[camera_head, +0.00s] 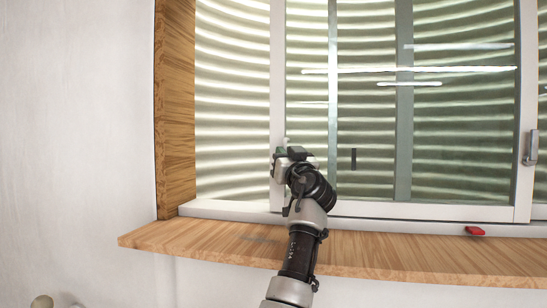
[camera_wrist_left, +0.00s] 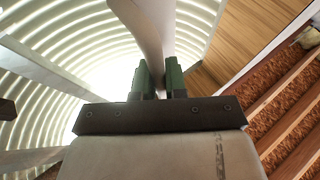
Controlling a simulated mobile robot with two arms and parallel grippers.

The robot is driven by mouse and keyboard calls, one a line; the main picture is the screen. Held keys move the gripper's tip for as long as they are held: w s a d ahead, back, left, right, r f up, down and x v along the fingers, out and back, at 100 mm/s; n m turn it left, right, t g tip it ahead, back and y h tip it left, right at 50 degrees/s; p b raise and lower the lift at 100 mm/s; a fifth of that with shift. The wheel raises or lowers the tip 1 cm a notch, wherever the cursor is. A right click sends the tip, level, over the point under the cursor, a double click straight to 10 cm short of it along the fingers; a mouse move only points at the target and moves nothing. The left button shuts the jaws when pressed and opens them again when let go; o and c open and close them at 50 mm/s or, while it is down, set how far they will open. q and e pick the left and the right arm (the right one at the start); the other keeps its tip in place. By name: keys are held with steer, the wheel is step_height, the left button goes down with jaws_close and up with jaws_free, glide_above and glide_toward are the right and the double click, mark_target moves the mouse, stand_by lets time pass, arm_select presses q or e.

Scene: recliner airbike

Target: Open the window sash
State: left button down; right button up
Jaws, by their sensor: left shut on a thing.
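The window sash is a white-framed pane whose left upright (camera_head: 277,60) stands away from the wooden side of the window. Left of this upright, the slatted background looks brighter and untinted, like an open gap. My left gripper (camera_head: 281,152) is at the lower part of this upright. In the left wrist view, the green fingers (camera_wrist_left: 160,80) are shut on the white upright (camera_wrist_left: 152,25), which runs up between them. The exact contact is partly hidden by the gripper body. My right gripper is not in view.
A wooden sill (camera_head: 400,256) runs below the window, with a small red object (camera_head: 474,231) near the right. A grey handle (camera_head: 531,147) is on the right upright. The wooden jamb (camera_head: 175,110) and white wall (camera_head: 80,120) are on the left.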

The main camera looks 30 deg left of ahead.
arm_select(q)
steer(key=shift+w+d+f, duration=0.1)
steer(key=shift+w+d, duration=0.05)
steer(key=shift+d, duration=0.4)
steer(key=shift+w+d+f, duration=0.1)
steer(key=shift+w+d, duration=0.05)
steer(key=shift+d, duration=0.4)
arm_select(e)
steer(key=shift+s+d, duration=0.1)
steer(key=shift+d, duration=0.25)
arm_select(q)
steer(key=c, duration=1.4)
jaws_free()
steer(key=shift+o, duration=1.1)
steer(key=shift+a+r, duration=0.1)
steer(key=shift+r, duration=0.05)
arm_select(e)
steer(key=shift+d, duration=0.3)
